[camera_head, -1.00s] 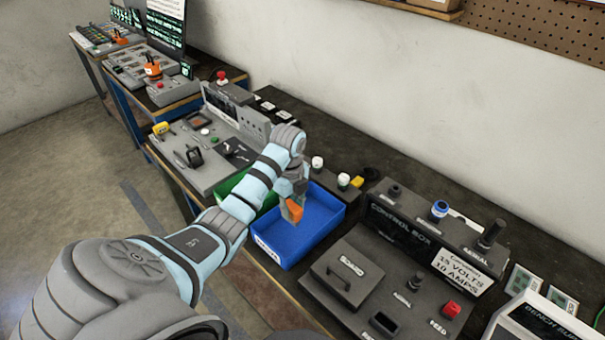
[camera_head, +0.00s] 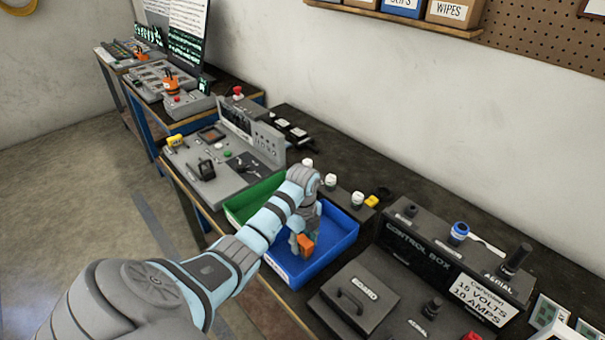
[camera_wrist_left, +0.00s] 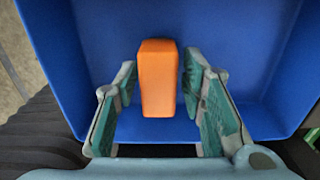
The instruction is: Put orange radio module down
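The orange radio module (camera_head: 305,244) is inside the blue tray (camera_head: 345,226), and the wrist view shows it (camera_wrist_left: 158,80) over the tray's blue floor. My left gripper (camera_head: 303,236) reaches down into the tray from above. In the left wrist view its two fingers (camera_wrist_left: 160,78) stand on either side of the module, with a narrow gap on each side, so it is open around the module. I cannot tell for certain whether the module's underside touches the tray floor. My right gripper is not in view.
A green tray (camera_head: 240,204) adjoins the blue tray on the left. A black control box (camera_head: 420,250) and a lidded board case (camera_head: 355,292) stand to the right. Small white-capped items (camera_head: 331,181) stand behind. A grey console (camera_head: 215,160) is farther left.

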